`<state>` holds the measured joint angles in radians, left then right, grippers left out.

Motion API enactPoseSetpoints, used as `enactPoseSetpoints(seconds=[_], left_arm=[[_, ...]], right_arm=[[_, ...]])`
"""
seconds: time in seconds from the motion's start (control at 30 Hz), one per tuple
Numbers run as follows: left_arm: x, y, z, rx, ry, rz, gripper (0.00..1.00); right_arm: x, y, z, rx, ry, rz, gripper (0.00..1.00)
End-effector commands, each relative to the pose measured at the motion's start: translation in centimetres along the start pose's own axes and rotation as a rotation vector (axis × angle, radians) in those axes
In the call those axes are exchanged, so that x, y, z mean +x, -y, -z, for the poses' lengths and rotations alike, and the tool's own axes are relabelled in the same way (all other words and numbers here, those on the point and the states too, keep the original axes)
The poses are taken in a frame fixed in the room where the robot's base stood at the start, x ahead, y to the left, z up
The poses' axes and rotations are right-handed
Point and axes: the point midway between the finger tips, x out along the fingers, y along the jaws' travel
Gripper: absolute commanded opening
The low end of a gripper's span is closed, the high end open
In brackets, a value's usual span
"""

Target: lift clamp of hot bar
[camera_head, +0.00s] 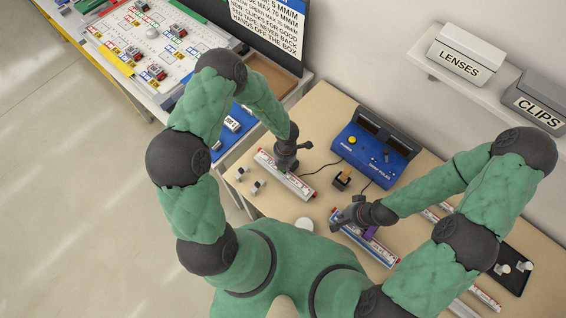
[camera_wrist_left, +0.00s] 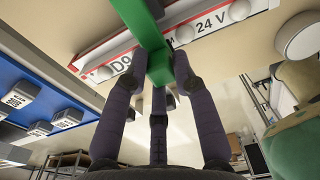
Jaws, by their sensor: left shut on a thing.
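My left gripper (camera_head: 287,160) is over a white bar with red ends (camera_head: 292,184) on the wooden bench. In the left wrist view, the fingers of my left gripper (camera_wrist_left: 158,72) are closed around a green clamp (camera_wrist_left: 150,32). The clamp lies across a white bar (camera_wrist_left: 207,28) lettered "D9" and "24 V"; I cannot tell if they touch. My right gripper (camera_head: 347,214) is at a second bar (camera_head: 381,250) on a blue base. A purple piece (camera_head: 371,232) is on that bar. The right fingertips are too small to read.
A blue power unit (camera_head: 375,150) with cables stands behind the bars. Two small white knobbed pieces (camera_head: 257,187) and a round white disc (camera_head: 304,223) lie on the bench. A black tray (camera_head: 514,266) is at the right. Boxes marked LENSES (camera_head: 460,61) and CLIPS (camera_head: 540,108) sit on a shelf.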

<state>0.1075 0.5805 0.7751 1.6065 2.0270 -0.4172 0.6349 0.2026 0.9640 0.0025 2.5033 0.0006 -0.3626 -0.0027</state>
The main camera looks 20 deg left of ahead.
Motion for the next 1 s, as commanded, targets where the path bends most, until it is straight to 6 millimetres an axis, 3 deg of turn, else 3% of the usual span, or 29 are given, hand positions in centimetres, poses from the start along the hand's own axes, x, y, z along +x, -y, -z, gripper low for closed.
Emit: enactPoseSetpoints(seconds=[0.2,0.5,0.77,1.0], left_arm=[[-1.1,0.2,-0.8,0.003,-0.061,0.003,0.00],[-1.4,0.1,-1.6,0.002,-0.173,0.002,0.00],[-1.6,0.1,-2.4,0.001,-0.282,0.000,0.00],[-1.7,0.1,-3.2,0.001,-0.398,0.000,0.00]], right_arm=[[-3.3,1.2,-0.1,0.000,-0.001,0.000,0.00],[-5.6,2.0,-0.2,0.000,0.000,0.000,0.00],[-5.9,2.1,-0.2,0.000,0.000,0.000,0.00],[-4.6,1.6,-0.2,0.000,0.000,0.000,0.00]])
